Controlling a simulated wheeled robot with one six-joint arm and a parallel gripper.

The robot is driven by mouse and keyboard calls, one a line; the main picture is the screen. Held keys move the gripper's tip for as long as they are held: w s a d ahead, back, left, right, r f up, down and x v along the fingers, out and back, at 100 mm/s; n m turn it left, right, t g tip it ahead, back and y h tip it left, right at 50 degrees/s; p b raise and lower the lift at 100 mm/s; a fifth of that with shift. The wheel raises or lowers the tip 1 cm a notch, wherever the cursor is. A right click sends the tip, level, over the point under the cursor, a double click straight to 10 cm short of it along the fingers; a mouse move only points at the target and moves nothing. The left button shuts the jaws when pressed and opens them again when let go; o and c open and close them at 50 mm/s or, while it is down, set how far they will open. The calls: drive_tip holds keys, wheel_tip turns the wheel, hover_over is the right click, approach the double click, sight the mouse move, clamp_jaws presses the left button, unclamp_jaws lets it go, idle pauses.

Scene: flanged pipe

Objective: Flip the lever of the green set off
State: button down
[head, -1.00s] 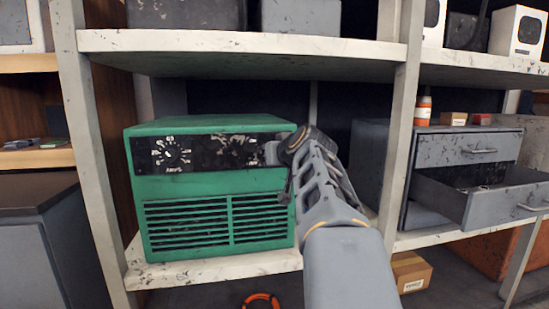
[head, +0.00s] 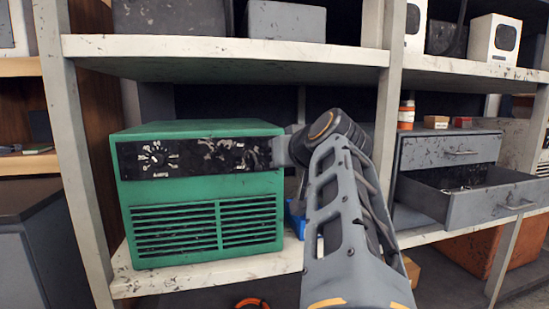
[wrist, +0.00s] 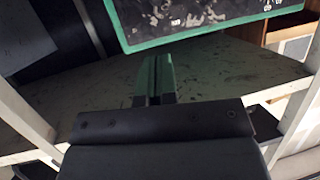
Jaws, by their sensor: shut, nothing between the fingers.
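The green set (head: 205,195) stands on the middle shelf, with a black worn front panel (head: 195,156), an AMPS dial (head: 157,157) at its left and louvres below. My arm reaches in from the lower right, and its far end covers the panel's right end in the head view. I cannot make out the lever in either view. In the wrist view my gripper (wrist: 155,72) is shut and empty, with its fingers together. There the set's panel (wrist: 200,18) lies above the fingertips, apparently a little way off. Contact with the set cannot be told.
A shelf board (head: 225,52) hangs above the set and a white upright (head: 388,85) stands to the right. A blue object (head: 297,218) lies partly behind my arm. A grey drawer unit (head: 450,175) has its lower drawer pulled out. An orange ring (head: 252,303) lies below.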

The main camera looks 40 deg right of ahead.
drive_tip(key=shift+v, duration=1.05)
